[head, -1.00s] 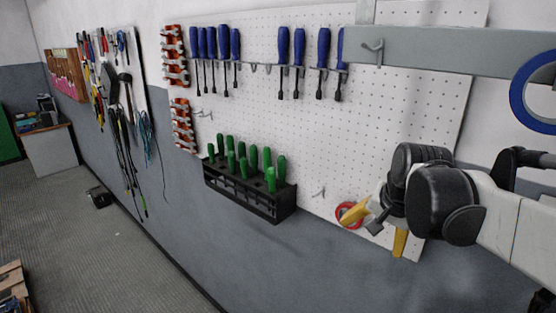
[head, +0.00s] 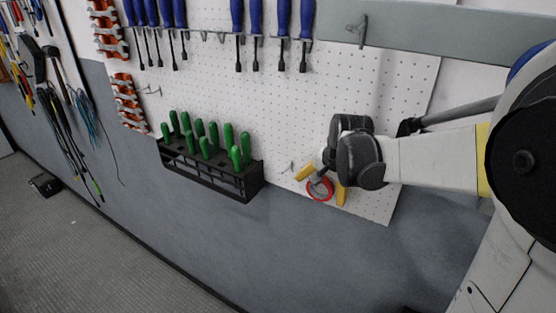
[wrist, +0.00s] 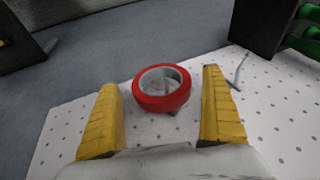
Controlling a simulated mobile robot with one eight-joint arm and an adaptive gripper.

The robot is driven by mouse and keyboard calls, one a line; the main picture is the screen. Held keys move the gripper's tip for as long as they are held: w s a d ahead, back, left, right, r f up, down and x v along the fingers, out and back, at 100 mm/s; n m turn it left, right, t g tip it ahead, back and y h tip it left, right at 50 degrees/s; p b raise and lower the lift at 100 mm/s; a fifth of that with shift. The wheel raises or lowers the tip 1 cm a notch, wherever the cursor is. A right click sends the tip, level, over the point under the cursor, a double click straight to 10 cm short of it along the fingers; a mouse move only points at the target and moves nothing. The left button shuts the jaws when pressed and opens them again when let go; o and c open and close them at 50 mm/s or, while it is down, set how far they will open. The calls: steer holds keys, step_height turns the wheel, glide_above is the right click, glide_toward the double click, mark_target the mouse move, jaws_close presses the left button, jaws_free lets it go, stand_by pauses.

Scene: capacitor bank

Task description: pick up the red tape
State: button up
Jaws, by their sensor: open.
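The red tape (head: 320,190) is a red roll with a pale inner ring, at the lower part of the white pegboard. In the wrist view the red tape (wrist: 162,88) lies between and a little beyond the two yellow fingers, with a gap on each side. My gripper (head: 322,185) is open, its yellow fingers on either side of the tape in the head view. It also shows in the wrist view (wrist: 165,105), with nothing held. What the tape hangs on is hidden.
A black rack (head: 212,170) with green-handled screwdrivers is on the wall to the left. A small metal hook (wrist: 240,70) stands near the right finger in the wrist view. Blue screwdrivers (head: 283,20) hang above.

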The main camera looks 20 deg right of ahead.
steer(key=shift+x, duration=0.9)
steer(key=shift+r, duration=0.1)
steer(key=c, duration=0.3)
steer(key=shift+w, duration=0.1)
steer(key=c, duration=1)
steer(key=shift+r, duration=0.1)
steer(key=shift+r, duration=0.55)
step_height(320, 180, up, 2)
steer(key=shift+r, duration=0.2)
steer(key=s+a+b, duration=0.1)
steer(key=s+a, duration=1)
steer(key=a, duration=0.3)
steer(key=shift+s, duration=0.15)
